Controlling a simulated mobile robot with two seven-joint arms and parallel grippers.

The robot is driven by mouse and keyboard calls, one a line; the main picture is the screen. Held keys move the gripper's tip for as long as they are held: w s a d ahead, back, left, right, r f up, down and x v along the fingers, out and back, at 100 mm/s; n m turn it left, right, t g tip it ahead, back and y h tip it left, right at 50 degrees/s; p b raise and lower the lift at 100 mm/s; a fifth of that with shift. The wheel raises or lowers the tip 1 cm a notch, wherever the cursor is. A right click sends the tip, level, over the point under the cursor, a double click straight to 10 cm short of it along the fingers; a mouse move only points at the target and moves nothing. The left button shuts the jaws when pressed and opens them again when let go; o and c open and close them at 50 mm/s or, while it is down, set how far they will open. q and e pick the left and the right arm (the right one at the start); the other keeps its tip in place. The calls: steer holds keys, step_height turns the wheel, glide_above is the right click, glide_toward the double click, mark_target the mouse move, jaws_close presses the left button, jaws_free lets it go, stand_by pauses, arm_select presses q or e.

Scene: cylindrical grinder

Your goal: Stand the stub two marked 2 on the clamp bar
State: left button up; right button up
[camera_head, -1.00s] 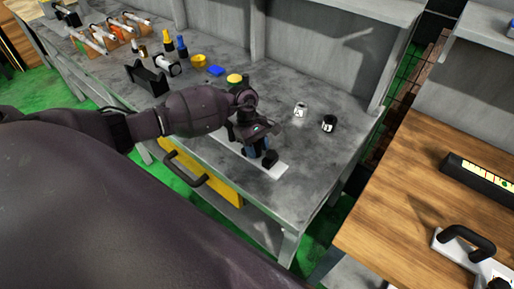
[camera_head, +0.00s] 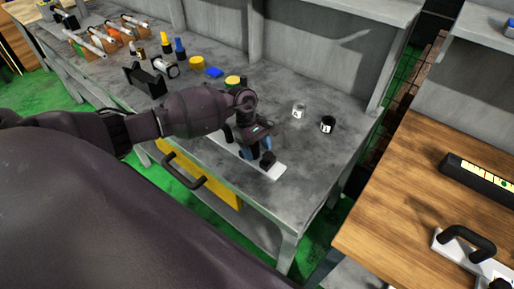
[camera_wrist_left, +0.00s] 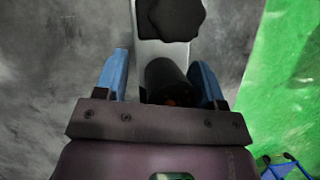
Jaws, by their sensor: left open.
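The pale clamp bar (camera_head: 277,173) lies on the grey bench, with a black knob (camera_head: 267,159) near its front end. It also shows in the left wrist view (camera_wrist_left: 180,54), with the knob (camera_wrist_left: 171,17) at the top. My left gripper (camera_head: 257,150) is low over the bar, its blue fingers (camera_wrist_left: 162,80) open. A dark cylinder (camera_wrist_left: 166,78) stands between them at the bar, with a gap beside the left finger; its marking is hidden, so I cannot tell whether it is stub two. My right gripper is out of view.
A clear-white labelled piece (camera_head: 299,110) and a black labelled piece (camera_head: 328,124) stand on the bench to the right; their marks are too small to read. A yellow round piece (camera_head: 233,80) and a black holder (camera_head: 145,80) are farther back. The bench's right front is clear.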

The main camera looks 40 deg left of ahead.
arm_select(q)
steer(key=shift+s+f, duration=0.6)
steer(key=shift+f, duration=0.35)
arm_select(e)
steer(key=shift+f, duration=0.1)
arm_select(q)
steer(key=shift+r, duration=0.2)
steer(key=shift+w+r+p, duration=0.1)
steer(key=shift+r+p, duration=0.5)
steer(key=shift+p, duration=0.25)
steer(key=b+v, duration=0.1)
steer(key=v, duration=1.1)
steer(key=shift+w+a, duration=0.2)
steer(key=shift+w, duration=0.15)
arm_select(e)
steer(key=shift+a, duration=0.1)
arm_select(q)
steer(key=shift+r, duration=0.1)
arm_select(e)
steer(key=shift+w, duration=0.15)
